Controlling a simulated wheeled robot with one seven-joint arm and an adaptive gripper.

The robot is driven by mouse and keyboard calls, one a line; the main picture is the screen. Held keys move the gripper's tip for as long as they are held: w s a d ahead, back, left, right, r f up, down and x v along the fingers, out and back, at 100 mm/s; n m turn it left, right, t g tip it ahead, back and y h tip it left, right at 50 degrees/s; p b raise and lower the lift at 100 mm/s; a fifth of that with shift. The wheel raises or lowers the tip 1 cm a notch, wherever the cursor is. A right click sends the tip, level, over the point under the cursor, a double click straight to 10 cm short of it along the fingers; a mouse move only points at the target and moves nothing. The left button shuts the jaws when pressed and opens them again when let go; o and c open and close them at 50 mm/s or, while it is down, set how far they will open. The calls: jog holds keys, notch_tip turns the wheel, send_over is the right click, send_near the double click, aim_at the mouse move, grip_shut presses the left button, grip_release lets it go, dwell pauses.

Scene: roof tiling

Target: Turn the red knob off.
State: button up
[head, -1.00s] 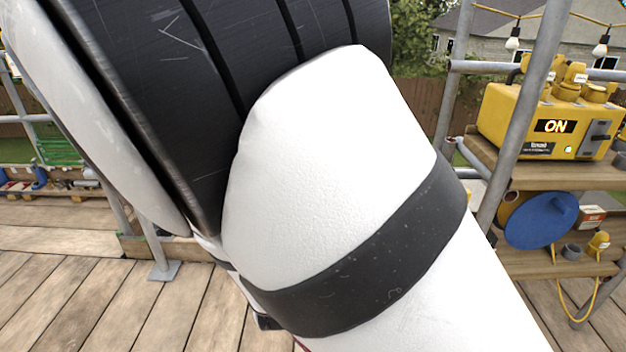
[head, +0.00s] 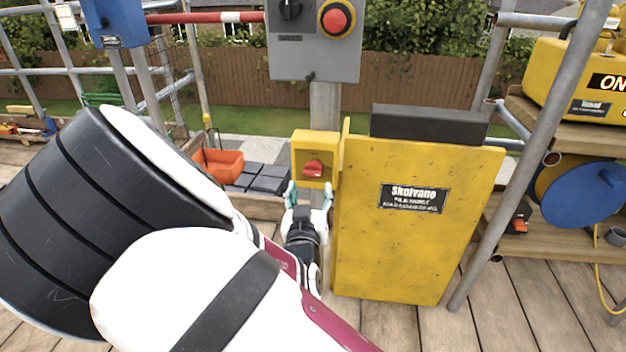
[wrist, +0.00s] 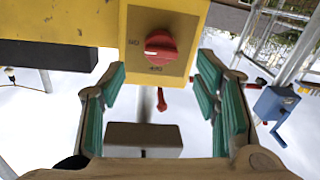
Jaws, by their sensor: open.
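The red knob (head: 313,168) sits on the front of a small yellow box (head: 327,146) fixed to a grey post. In the wrist view the red knob (wrist: 160,46) lies roughly crosswise on a plate with small upside-down labels, one beside it and one below. A pale mark shows at its left end. My gripper (head: 308,196) is just below and in front of the box in the head view. In the wrist view my gripper (wrist: 163,73) is open, its green-padded fingers on either side of the knob with gaps, and nothing is held.
A yellow panel (head: 415,240) stands right beside the knob box. Above is a grey control box (head: 290,58) with a red button (head: 336,19). A scaffold pole (head: 535,150) and a shelf with a blue reel (head: 582,195) are at right. An orange crate (head: 218,162) is behind.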

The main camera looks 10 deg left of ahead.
aim_at(313, 175)
jog(key=w+b, duration=0.1)
jog(key=w, duration=0.6)
jog(key=shift+a, duration=0.15)
jog(key=c, duration=1.1)
